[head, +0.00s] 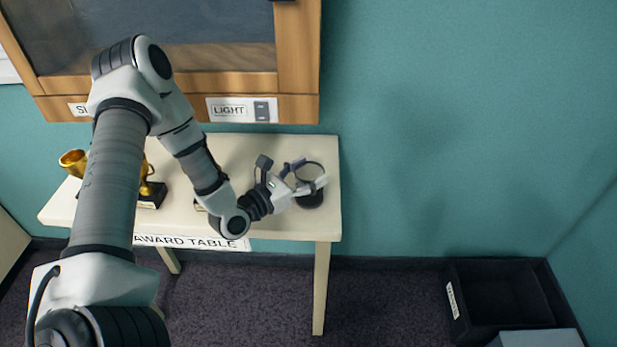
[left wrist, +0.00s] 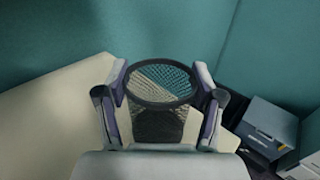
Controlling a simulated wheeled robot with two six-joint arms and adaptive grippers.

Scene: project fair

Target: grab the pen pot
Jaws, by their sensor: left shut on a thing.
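The pen pot is a black mesh cup (head: 309,171) at the right end of the award table in the head view. In the left wrist view the pen pot (left wrist: 160,112) sits upright between the two fingers, its round rim facing the camera, and looks empty. My left gripper (head: 302,180) reaches it from the left and is shut on it, one finger on each side. It also shows in the left wrist view (left wrist: 162,90). Whether the pot still touches the table top, I cannot tell. My right gripper is in neither view.
The cream award table (head: 325,222) stands against the teal wall. Gold trophies (head: 74,162) are at its left, partly behind my arm. A black crate (head: 497,296) lies on the floor at right.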

